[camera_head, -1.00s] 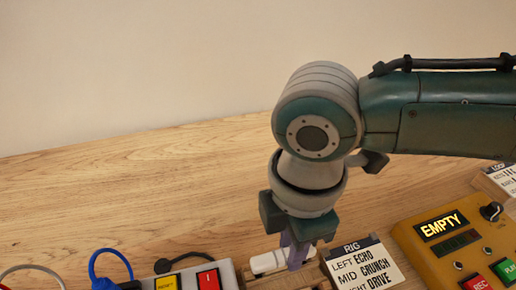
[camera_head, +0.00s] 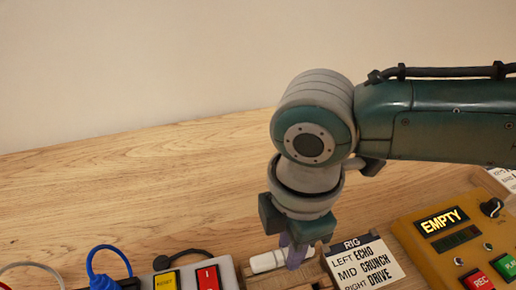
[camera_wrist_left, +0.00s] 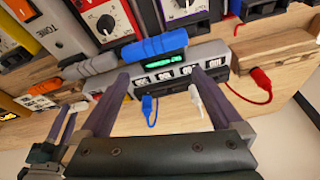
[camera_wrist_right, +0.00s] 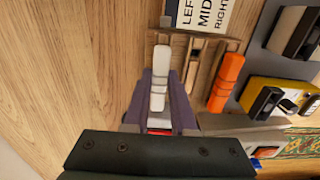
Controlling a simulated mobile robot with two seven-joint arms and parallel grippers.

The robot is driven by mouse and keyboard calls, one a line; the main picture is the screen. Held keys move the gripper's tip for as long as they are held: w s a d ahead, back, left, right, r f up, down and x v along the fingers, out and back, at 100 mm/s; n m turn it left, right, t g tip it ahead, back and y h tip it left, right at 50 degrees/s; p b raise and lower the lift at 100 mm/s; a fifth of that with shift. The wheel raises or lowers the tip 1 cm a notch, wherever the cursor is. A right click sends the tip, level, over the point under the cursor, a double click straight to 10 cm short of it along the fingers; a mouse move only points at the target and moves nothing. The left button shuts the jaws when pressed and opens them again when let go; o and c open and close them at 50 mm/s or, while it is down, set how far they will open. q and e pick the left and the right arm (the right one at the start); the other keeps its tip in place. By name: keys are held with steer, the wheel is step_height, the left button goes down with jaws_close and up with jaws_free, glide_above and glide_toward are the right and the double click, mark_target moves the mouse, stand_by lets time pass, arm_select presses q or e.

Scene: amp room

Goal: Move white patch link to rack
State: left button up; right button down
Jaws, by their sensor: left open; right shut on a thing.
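The white patch link (camera_wrist_right: 160,78) is a slim white bar. My right gripper (camera_wrist_right: 165,100) is shut on it in the right wrist view. It also shows in the head view (camera_head: 264,262), partly hidden by my right gripper (camera_head: 295,258). The wooden rack (camera_wrist_right: 205,48) has slots. The link lies along its left side, but I cannot tell whether it is seated. An orange link (camera_wrist_right: 227,80) lies on the rack's right side. My left gripper (camera_wrist_left: 155,105) is open in the left wrist view, with nothing between its fingers, above the patch strip's front.
A RIG sign (camera_head: 365,263) stands behind the rack, and a yellow EMPTY box (camera_head: 445,240) right of it. A switch strip (camera_head: 228,275) lies left. In the left wrist view, a blue link (camera_wrist_left: 153,46) lies on a grey unit (camera_wrist_left: 185,70), with blue, white and red plugs near.

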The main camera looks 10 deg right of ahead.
steer(key=shift+a+f, duration=0.1)
stand_by(0.5)
steer(key=shift+c, duration=1.3)
jaws_free()
step_height(320, 180, up, 3)
steer(key=p, duration=0.3)
steer(key=shift+f, duration=0.1)
step_height(320, 180, up, 4)
steer(key=p, duration=0.5)
steer(key=shift+s, duration=0.1)
